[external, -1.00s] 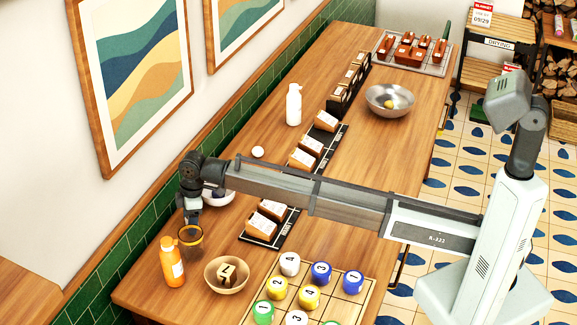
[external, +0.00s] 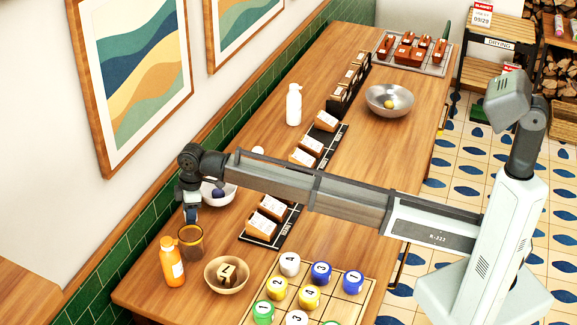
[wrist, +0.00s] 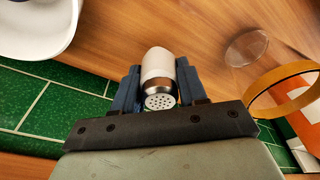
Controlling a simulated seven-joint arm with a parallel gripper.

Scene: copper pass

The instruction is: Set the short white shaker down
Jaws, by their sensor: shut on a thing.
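The short white shaker (wrist: 157,66) has a white body and a metal cap with holes. In the wrist view it sits between the two blue fingers of my gripper (wrist: 158,88), which is shut on it, with the holed cap toward the camera. In the external view my gripper (external: 190,213) is low over the table's left edge, between the white bowl and the amber tumbler. I cannot make out the shaker there, and I cannot tell whether its base touches the wood.
A white bowl (external: 218,193) with a dark blue ball stands behind my gripper. The amber tumbler (external: 191,242) and orange bottle (external: 171,262) stand close in front. A wooden bowl (external: 226,275) is at front right. The green tiled wall (external: 150,215) runs close on the left.

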